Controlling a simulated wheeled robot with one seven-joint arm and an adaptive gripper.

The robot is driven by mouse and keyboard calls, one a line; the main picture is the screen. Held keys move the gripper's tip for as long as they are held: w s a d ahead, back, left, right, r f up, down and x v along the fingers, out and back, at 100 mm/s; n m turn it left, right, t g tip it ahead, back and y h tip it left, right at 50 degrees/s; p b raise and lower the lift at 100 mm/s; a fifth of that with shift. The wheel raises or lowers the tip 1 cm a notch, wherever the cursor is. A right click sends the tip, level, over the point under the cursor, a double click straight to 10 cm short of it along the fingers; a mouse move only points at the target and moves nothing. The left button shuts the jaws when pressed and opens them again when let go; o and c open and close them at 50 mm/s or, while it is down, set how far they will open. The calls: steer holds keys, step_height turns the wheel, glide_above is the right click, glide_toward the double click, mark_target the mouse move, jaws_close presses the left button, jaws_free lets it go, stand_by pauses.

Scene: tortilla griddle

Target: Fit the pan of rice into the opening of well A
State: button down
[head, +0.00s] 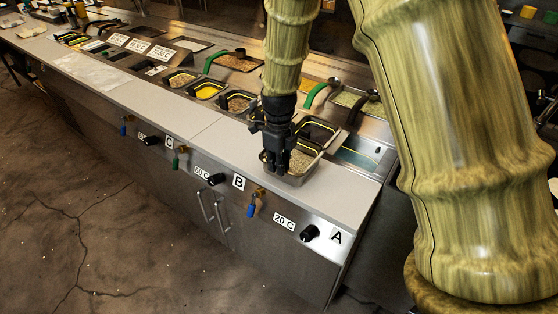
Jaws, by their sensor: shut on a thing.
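A small metal pan (310,163) with pale, grainy contents that look like rice is near the right end of the counter, above or on its front ledge. My gripper (277,165) points down and is shut on the pan's left edge. My gripper hides part of the pan. The label A (337,237) is on the front panel at the far right. Behind and right of the pan is a bluish opening (358,157), which seems to be well A. I cannot tell whether the pan touches the counter.
A dark, empty-looking pan (317,130) sits just behind the held pan. Several food pans run leftward, one with yellow food (206,90). Green-handled ladles (318,93) stand behind. The front ledge (222,136) is clear. Knobs (309,233) line the front panel.

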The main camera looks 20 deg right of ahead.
steer(key=shift+f, duration=0.15)
steer(key=c, duration=1.5)
jaws_free()
steer(key=shift+o, duration=0.2)
steer(key=shift+f, duration=0.1)
steer(key=shift+f+b, duration=0.2)
steer(key=shift+b, duration=0.55)
step_height(320, 180, up, 11)
steer(key=b, duration=0.2)
steer(key=shift+w+d+b, duration=0.1)
steer(key=shift+d+b, duration=0.05)
steer(key=shift+b, duration=0.15)
